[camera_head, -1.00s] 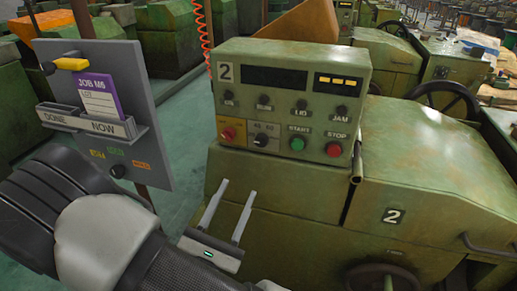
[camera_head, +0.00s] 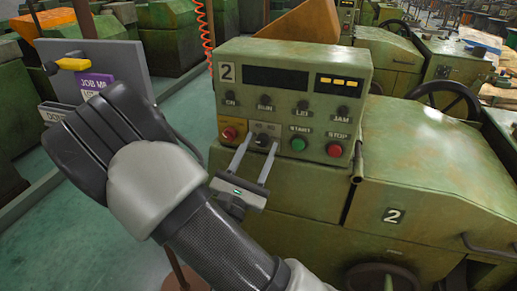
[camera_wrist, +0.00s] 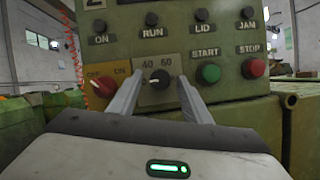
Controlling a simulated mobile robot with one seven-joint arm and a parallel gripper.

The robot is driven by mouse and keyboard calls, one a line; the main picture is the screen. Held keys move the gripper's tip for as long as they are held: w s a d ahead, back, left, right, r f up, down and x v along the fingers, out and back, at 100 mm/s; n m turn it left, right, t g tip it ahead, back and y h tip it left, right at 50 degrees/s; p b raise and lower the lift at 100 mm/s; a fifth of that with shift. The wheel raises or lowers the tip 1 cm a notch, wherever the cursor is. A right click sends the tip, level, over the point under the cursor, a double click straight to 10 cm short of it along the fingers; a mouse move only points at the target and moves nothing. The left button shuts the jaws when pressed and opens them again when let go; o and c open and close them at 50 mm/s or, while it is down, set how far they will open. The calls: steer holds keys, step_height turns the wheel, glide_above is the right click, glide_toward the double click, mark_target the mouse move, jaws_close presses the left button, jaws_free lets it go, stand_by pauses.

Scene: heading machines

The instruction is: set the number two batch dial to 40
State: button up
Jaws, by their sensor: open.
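The number two machine's control box (camera_head: 292,100) is green with a "2" plate. Its batch dial (camera_head: 263,140) is a black knob on a grey plate, below the dark display. In the wrist view the dial (camera_wrist: 159,79) sits under the marks 40 and 60, and its pale pointer line points left, below the 40 side. My gripper (camera_head: 252,156) is open, its two fingers pointing at the panel, one on each side of the dial in the picture. In the wrist view the fingers (camera_wrist: 157,92) flank the knob; I cannot tell whether they touch it.
A red OFF/ON switch (camera_wrist: 104,83) is close left of the dial. The green START button (camera_wrist: 209,73) and red STOP button (camera_wrist: 253,68) are to the right. A grey job board (camera_head: 125,62) stands at the left, partly behind my arm.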

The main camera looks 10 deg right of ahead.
steer(key=c, duration=1)
steer(key=shift+c, duration=0.2)
steer(key=shift+m, duration=0.5)
steer(key=m+g+h, duration=0.1)
steer(key=m, duration=0.2)
steer(key=m+g+h+b, duration=0.1)
steer(key=m+g, duration=0.1)
steer(key=m, duration=0.2)
steer(key=shift+w+a, duration=0.1)
steer(key=shift+a, duration=0.1)
steer(key=m+g+b, duration=0.1)
steer(key=m+g, duration=0.1)
steer(key=m, duration=0.2)
steer(key=shift+a+r, duration=0.1)
steer(key=shift+r+m+g+b, duration=0.15)
steer(key=shift+m+g+b, duration=0.6)
steer(key=shift+m, duration=0.65)
